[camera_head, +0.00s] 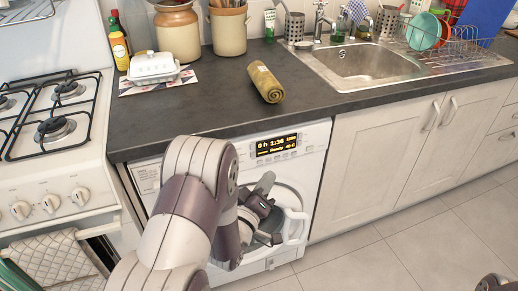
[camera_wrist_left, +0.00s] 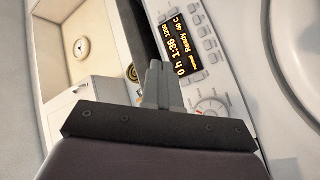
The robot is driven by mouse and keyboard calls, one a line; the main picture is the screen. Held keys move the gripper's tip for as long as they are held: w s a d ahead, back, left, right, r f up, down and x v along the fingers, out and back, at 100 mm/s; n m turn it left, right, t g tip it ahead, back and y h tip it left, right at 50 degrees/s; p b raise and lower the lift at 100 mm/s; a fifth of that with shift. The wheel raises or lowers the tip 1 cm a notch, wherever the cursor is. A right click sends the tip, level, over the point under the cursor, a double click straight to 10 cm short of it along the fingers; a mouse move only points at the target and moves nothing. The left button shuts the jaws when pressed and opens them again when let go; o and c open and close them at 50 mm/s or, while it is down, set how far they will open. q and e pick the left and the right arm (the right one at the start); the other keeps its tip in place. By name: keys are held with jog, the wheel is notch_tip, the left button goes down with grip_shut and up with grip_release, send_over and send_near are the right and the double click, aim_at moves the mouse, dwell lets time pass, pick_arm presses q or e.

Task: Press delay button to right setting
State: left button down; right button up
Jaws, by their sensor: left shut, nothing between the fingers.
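The white washing machine (camera_head: 318,150) stands under the counter. Its lit display (camera_head: 277,146) reads 0 h 1:36, Ready, 40 C; the display also shows in the left wrist view (camera_wrist_left: 184,48). Small buttons and a round dial (camera_wrist_left: 210,106) lie on the panel beside the display. I cannot tell which button is the delay button. My left gripper (camera_head: 267,180) is in front of the machine, below the display. Its fingers (camera_wrist_left: 156,70) are shut and empty, with the tips beside the display in the wrist view. I cannot tell if they touch the panel.
The washer's round door (camera_head: 296,228) is below the panel, partly hidden by my left arm. The dark counter (camera_head: 215,107) overhangs above, with a rolled towel (camera_head: 265,82) on it. A white stove (camera_head: 70,185) stands at left and cabinets (camera_head: 375,150) at right. The tiled floor (camera_head: 400,250) is clear.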

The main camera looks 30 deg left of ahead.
aim_at(260, 145)
pick_arm(q)
jog(key=shift+d, duration=0.1)
jog(key=shift+w+a+b, duration=0.4)
jog(key=shift+w+a, duration=1.05)
jog(key=shift+a, duration=0.25)
jog(key=shift+w+a+b, duration=0.35)
jog(key=shift+w+a, duration=1.1)
jog(key=shift+a, duration=0.25)
jog(key=shift+w+a, duration=0.25)
jog(key=shift+a, duration=0.1)
jog(key=shift+w+a, duration=0.2)
jog(key=shift+a, duration=0.05)
dwell(0.6)
jog(key=shift+s+d, duration=0.5)
jog(key=shift+d, duration=0.1)
